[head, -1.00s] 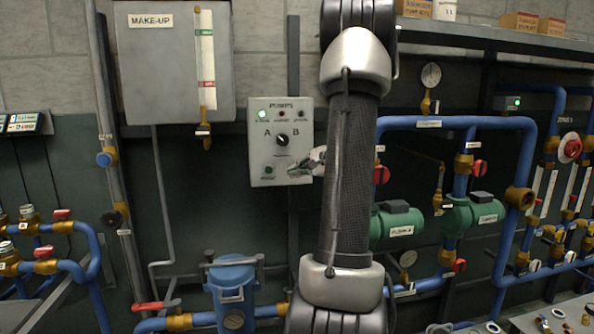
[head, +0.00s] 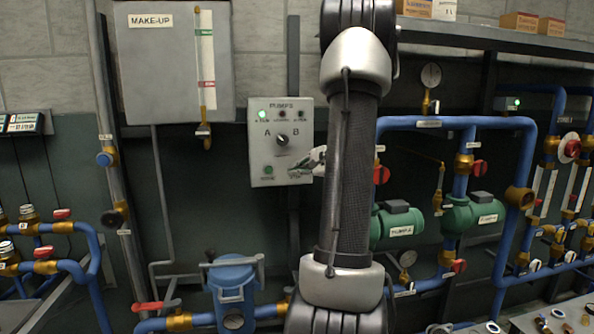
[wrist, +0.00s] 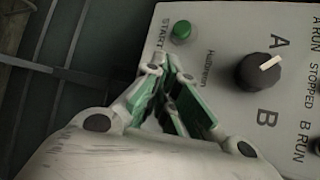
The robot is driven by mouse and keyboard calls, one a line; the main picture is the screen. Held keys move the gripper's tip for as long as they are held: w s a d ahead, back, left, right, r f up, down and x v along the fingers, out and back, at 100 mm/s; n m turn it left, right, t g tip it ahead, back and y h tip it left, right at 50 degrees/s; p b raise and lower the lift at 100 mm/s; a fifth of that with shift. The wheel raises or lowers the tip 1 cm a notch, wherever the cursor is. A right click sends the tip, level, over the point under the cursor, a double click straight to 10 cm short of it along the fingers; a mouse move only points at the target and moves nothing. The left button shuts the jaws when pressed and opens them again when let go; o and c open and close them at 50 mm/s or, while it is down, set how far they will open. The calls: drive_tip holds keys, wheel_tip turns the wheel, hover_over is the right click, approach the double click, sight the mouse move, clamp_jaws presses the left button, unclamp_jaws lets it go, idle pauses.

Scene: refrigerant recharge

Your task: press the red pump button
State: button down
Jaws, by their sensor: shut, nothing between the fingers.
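The pump control box (head: 262,150) is a pale grey panel on the wall, with a green lit lamp at its top left, an A/B selector knob (head: 282,141) and a green start button (head: 268,170) at its lower left. The box also shows in the wrist view (wrist: 222,20), with the green button (wrist: 182,30) and the black knob (wrist: 258,72). No red pump button is visible; my gripper covers the lower right of the box in the head view. My gripper (head: 296,169) is shut and empty, its tips close to that corner. Contact cannot be told. Its green-padded fingers fill the wrist view's middle (wrist: 172,75).
My arm crosses the middle of the head view. A grey make-up tank (head: 165,70) hangs left of the box. Blue pipes (head: 450,122) and green pumps (head: 398,226) stand to the right. A blue filter housing (head: 232,285) is below.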

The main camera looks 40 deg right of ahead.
drive_tip(key=shift+w, duration=0.15)
drive_tip(key=shift+w+d, duration=0.2)
drive_tip(key=shift+w+d, duration=0.25)
drive_tip(key=shift+w, duration=0.2)
idle(0.7)
drive_tip(key=shift+s, duration=0.1)
drive_tip(key=shift+s+a, duration=0.45)
drive_tip(key=shift+s, duration=0.25)
drive_tip(key=shift+s+a, duration=0.45)
drive_tip(key=shift+s, duration=0.25)
drive_tip(key=shift+s+a, duration=0.45)
drive_tip(key=shift+s, duration=0.3)
drive_tip(key=shift+s+a, duration=0.45)
drive_tip(key=shift+s, duration=0.25)
